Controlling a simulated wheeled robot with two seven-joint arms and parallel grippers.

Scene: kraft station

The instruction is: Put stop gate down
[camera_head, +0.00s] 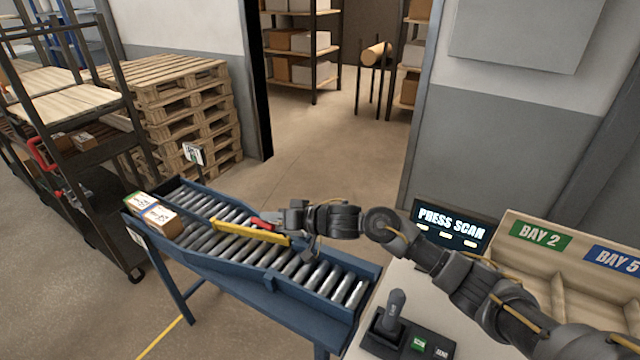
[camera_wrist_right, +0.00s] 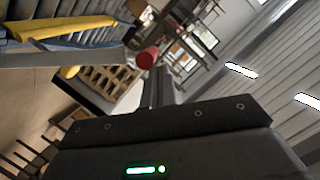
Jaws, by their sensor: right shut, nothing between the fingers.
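The stop gate is a yellow bar (camera_head: 238,231) lying across the blue roller conveyor (camera_head: 225,272), with a red handle (camera_head: 262,223) near its right end. I cannot tell whether the bar touches the rollers. The bar (camera_wrist_right: 65,28) also shows at upper left in the right wrist view, with the red handle end (camera_wrist_right: 148,57) to its right. My right gripper (camera_head: 280,221) is shut and empty, close beside the red handle; whether it touches the handle is unclear. My left gripper is not in view.
Small cartons (camera_head: 163,221) with coloured labels sit at the conveyor's left end. A screen (camera_head: 448,227) reads "PRESS SCAN". A joystick (camera_head: 393,312) stands on the table near sorting bays (camera_head: 540,237). Pallets (camera_head: 185,112) and a dark cart (camera_head: 90,160) stand behind left.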

